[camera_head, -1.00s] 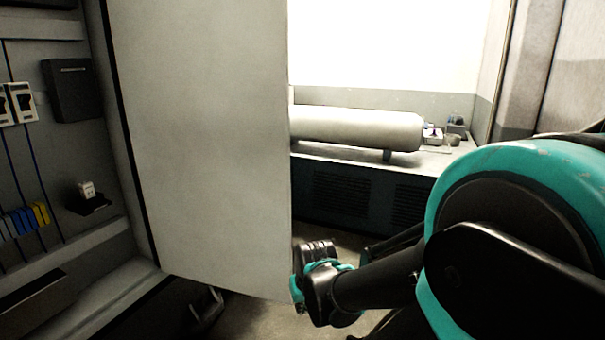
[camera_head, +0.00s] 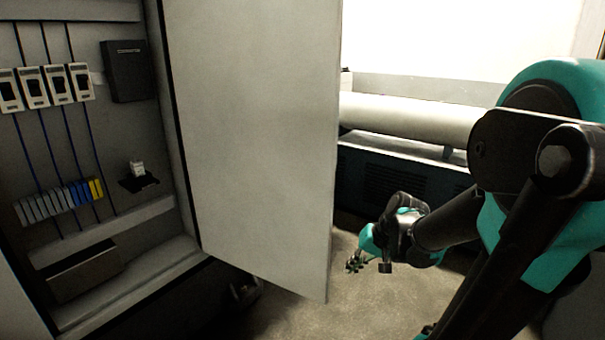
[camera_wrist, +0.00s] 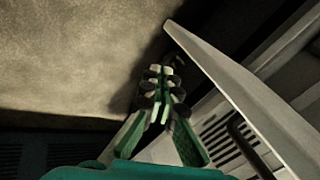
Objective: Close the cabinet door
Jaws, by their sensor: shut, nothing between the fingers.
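The cabinet door (camera_head: 255,140) is a plain light panel that stands open, hinged at the right side of the cabinet (camera_head: 130,310). The cabinet's inside shows to the left of it. My gripper (camera_head: 368,266) is to the right of the door's free lower edge, with a gap of floor between them in the head view. In the wrist view my gripper's fingers (camera_wrist: 158,82) are together and empty. The door (camera_wrist: 240,95) shows there as a pale slanted panel to the right of the fingertips. Whether they touch it is not clear in that view.
Inside the cabinet are switches (camera_head: 60,85), a row of coloured terminals (camera_head: 65,200) and a black box (camera_head: 127,70). Behind the door is a bench with a large pale cylinder (camera_head: 410,118). Bare floor (camera_head: 330,315) lies below the gripper.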

